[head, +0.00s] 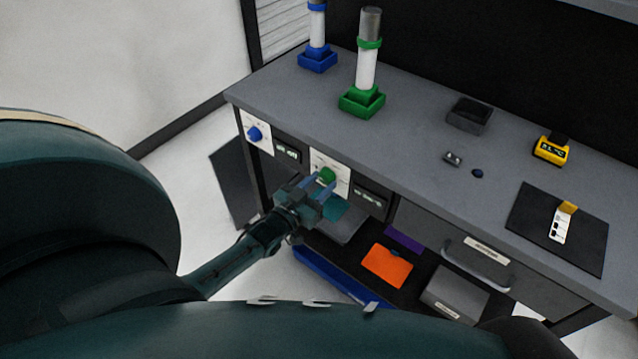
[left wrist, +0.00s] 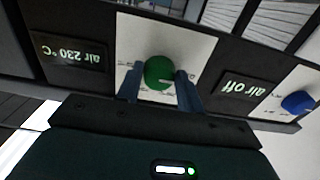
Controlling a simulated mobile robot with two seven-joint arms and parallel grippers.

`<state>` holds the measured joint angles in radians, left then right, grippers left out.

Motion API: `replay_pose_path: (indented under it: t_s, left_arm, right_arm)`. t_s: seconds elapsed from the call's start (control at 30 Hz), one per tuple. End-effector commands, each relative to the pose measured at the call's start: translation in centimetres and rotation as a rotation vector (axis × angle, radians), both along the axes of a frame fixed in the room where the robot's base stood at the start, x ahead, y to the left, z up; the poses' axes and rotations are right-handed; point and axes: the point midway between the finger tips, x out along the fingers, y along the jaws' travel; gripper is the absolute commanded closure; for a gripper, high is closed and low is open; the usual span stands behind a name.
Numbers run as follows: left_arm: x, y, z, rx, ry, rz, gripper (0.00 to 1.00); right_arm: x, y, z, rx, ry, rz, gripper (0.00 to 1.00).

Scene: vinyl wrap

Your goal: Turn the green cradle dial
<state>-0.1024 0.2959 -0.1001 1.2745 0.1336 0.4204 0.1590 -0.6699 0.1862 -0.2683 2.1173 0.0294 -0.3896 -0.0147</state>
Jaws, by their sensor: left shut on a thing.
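The green cradle dial (head: 327,175) sits on a white plate on the front of the bench. It also shows in the left wrist view (left wrist: 158,73), with a pale pointer mark towards its right side. My left gripper (head: 318,184) is at the dial, its two blue fingers (left wrist: 160,88) on either side of it and shut on it. The display beside it (left wrist: 68,50) reads "air 230 °C", upside down in the left wrist view. The green cradle (head: 362,102) on the bench top holds an upright white and grey tool. My right gripper is not in view.
A blue dial (head: 254,133) with an "air off" display (head: 287,150) is left of the green one. A blue cradle (head: 317,60) with a tool stands at the back left. An open drawer or shelf below holds an orange card (head: 388,265). A drawer handle (head: 477,262) protrudes at right.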

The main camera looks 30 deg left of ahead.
Motion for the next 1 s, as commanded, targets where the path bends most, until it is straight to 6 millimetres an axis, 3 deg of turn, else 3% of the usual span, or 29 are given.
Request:
replay_pose_path:
  t_s: [0.5,0.53,0.77,1.0]
  left_arm:
    - [-0.01,-0.01,-0.03,-0.02,0.003,0.0,0.86]
    - [-0.01,-0.01,-0.03,-0.02,0.003,0.0,0.61]
    - [0.0,-0.02,-0.02,-0.018,0.001,0.0,0.42]
    - [-0.08,-0.01,-0.02,-0.017,0.001,0.0,0.42]
  right_arm:
    - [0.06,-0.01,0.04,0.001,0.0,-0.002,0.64]
    - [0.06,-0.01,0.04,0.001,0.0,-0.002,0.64]
    - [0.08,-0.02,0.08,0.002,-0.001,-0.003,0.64]
    - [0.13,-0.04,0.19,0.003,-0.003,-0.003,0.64]
